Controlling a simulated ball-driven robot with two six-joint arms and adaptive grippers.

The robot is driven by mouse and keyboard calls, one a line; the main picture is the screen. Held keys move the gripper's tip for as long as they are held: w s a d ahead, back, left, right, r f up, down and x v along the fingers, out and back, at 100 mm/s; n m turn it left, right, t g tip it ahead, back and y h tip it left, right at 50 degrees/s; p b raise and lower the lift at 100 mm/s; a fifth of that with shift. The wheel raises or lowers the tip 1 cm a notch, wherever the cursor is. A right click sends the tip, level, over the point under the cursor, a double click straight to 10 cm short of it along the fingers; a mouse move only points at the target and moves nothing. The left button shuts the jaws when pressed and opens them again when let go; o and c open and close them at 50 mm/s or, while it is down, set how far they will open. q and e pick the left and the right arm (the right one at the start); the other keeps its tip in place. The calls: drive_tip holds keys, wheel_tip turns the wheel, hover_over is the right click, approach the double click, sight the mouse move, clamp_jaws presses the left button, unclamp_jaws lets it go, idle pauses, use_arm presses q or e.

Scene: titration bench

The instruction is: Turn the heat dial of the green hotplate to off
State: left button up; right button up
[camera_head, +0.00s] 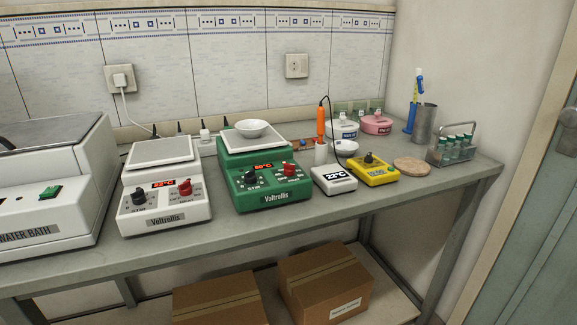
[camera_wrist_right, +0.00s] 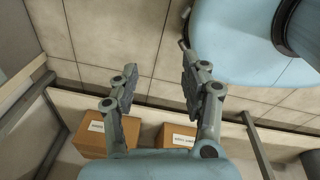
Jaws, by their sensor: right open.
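The green hotplate (camera_head: 262,190) stands on the bench in the head view, with a white bowl (camera_head: 252,129) on its top plate. Its front panel has a lit red display (camera_head: 263,167), a black dial (camera_head: 251,177) on the left and a red dial (camera_head: 290,170) on the right. The small lettering around the dials is too small to read surely. My right gripper (camera_wrist_right: 155,92) shows in the right wrist view, open and empty, with floor tiles and boxes beyond it. Neither gripper is in the head view, and my left gripper is not seen.
A white hotplate (camera_head: 163,200) with similar dials stands left of the green one, beside a water bath (camera_head: 50,190). A white thermometer box (camera_head: 334,180) and a yellow device (camera_head: 373,171) stand to its right. The bench front edge is clear. Cardboard boxes (camera_head: 325,283) sit below.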

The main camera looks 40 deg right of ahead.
drive_tip(key=shift+c, duration=0.4)
drive_tip(key=w+r+m+p, duration=0.1)
drive_tip(key=w, duration=0.3)
drive_tip(key=w+r+p, duration=0.1)
drive_tip(key=w+r, duration=0.1)
drive_tip(key=w, duration=0.2)
drive_tip(key=w+d+r+m, duration=0.1)
drive_tip(key=w+r, duration=0.1)
drive_tip(key=w, duration=0.2)
drive_tip(key=shift+w+r+m+p, duration=0.1)
drive_tip(key=shift+r+m+p, duration=0.05)
drive_tip(key=shift+m+p, duration=0.2)
drive_tip(key=shift+c, duration=0.6)
wheel_tip(320, 180, up, 55)
drive_tip(key=m+p, duration=0.9)
drive_tip(key=m, duration=1.6)
hover_over(289, 169)
drive_tip(key=w, duration=0.1)
drive_tip(key=shift+m+g+y, duration=0.25)
drive_tip(key=shift+g+y, duration=0.15)
drive_tip(key=f, duration=1)
drive_tip(key=shift+a+f, duration=0.15)
drive_tip(key=shift+a, duration=0.05)
